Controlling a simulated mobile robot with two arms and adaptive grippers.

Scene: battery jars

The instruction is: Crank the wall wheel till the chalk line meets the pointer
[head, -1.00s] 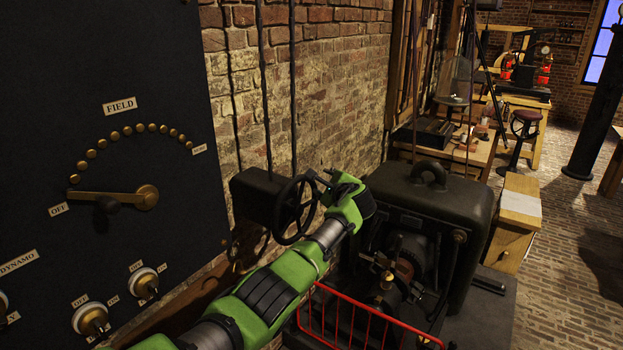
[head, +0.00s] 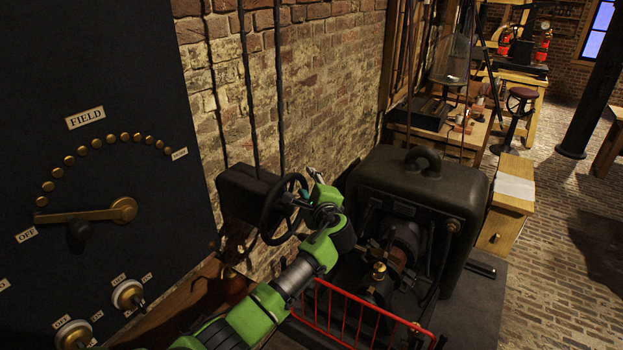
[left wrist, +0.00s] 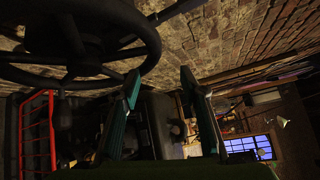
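The dark spoked wall wheel (head: 283,209) is mounted at a black box on the brick wall in the head view. Its rim and spokes fill the upper left of the left wrist view (left wrist: 75,75). A pale rod (head: 315,174), perhaps its crank handle, stands out by the rim's upper right; a rod also shows in the left wrist view (left wrist: 172,12). My left gripper (head: 302,199) is at the wheel's right side. In the left wrist view its fingers (left wrist: 160,75) are apart with nothing between them. I cannot make out the chalk line or pointer. My right gripper is not in view.
The black switchboard panel (head: 110,165) with a brass lever is at left. A dark machine (head: 425,195) stands right of the wheel, behind a red railing (head: 345,315). A wooden cabinet (head: 505,205) stands beyond; the brick floor at right is open.

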